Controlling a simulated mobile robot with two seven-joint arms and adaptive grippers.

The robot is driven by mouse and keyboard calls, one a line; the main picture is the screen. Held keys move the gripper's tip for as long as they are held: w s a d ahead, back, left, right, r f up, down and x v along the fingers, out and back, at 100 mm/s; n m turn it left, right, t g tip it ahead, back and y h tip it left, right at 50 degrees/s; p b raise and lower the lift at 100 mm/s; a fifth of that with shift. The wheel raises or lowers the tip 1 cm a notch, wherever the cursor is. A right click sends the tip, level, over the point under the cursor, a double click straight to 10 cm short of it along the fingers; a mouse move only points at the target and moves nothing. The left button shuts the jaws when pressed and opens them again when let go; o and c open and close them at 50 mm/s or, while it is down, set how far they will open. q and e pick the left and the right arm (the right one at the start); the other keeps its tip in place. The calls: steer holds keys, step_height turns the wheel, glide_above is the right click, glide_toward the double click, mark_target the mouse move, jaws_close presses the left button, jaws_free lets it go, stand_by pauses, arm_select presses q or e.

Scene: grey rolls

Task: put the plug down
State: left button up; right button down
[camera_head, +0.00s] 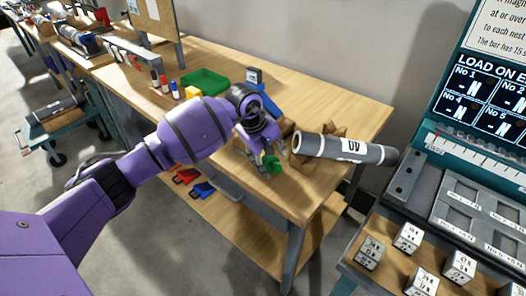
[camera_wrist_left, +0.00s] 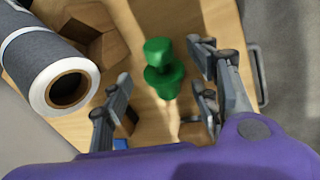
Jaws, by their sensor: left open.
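A green plug (camera_wrist_left: 162,70) with a narrower knob at one end is on the wooden bench top, near the front edge. In the head view the plug (camera_head: 271,162) shows just below my left gripper (camera_head: 262,160), partly hidden by its fingers. In the left wrist view my left gripper (camera_wrist_left: 158,103) is open, with one finger on each side of the plug and a visible gap to both. I cannot tell whether the plug touches the bench fully. My right gripper is not in view.
A grey roll (camera_head: 340,149) with a white label lies on a wooden cradle (camera_head: 305,163) right of the plug; it also shows in the left wrist view (camera_wrist_left: 38,62). A green tray (camera_head: 204,82) and small bottles stand farther back. Marked blocks (camera_head: 408,237) sit at lower right.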

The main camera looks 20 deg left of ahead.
arm_select(q)
steer(key=shift+w+d+f, duration=0.15)
steer(key=shift+w+f, duration=0.05)
steer(key=shift+f, duration=0.35)
steer(key=c, duration=1.3)
steer(key=shift+r, duration=0.1)
steer(key=shift+c, duration=0.2)
